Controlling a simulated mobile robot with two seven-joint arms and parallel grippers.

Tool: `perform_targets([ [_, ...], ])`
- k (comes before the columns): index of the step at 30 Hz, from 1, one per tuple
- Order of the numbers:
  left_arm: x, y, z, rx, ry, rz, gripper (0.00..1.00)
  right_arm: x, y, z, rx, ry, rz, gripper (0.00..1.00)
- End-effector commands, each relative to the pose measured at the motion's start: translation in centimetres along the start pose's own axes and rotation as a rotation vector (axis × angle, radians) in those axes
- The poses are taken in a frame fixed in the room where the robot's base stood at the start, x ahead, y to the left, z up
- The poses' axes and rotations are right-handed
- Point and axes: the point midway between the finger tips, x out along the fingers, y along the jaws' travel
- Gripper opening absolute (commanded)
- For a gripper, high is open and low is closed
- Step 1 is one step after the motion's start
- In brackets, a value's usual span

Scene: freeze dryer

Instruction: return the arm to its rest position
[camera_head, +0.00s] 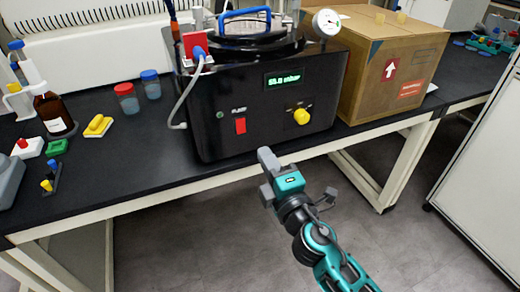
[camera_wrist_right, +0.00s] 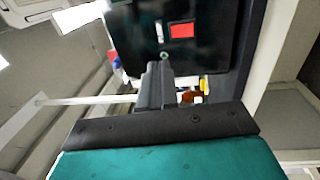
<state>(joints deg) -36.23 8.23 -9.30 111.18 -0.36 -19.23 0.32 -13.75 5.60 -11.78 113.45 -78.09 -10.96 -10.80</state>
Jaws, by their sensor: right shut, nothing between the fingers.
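My right gripper (camera_head: 266,160) is in front of the bench edge, below the front panel of the black freeze dryer (camera_head: 222,138). Its fingers are together and nothing is between them. In the right wrist view the shut fingers (camera_wrist_right: 163,75) point toward the dryer's dark front (camera_wrist_right: 130,32), apart from it as far as I can tell. My right arm (camera_head: 320,240), teal and black, comes in from the bottom of the head view. My left gripper does not show in the head view.
The dryer has a red switch (camera_head: 240,126), a yellow knob (camera_head: 301,116) and a green display reading. A cardboard box (camera_head: 385,75) stands to its right. A brown bottle (camera_head: 52,115), red- and blue-lidded jars and a yellow block (camera_head: 98,126) stand left. The floor before the bench is clear.

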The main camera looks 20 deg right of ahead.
Motion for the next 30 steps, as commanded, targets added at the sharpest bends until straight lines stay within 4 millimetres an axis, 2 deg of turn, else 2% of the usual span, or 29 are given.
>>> perform_targets([
  [4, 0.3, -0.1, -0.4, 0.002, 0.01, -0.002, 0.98, -0.7, 0.2, 0.0, -0.001, -0.001, 0.0, 0.0],
  [20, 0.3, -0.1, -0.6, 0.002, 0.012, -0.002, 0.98, -0.8, 0.0, 0.1, 0.009, -0.001, -0.005, 0.0],
  [23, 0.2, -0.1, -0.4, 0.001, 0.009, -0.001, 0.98, -1.4, -1.1, 0.2, 0.078, -0.008, -0.04, 0.0],
  [25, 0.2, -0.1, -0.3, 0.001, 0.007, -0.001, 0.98, -2.2, -2.6, 0.5, 0.175, -0.019, -0.09, 0.0],
  [30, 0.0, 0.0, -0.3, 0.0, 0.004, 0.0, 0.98, -5.9, -8.1, 1.0, 0.535, -0.09, -0.273, 0.0],
])
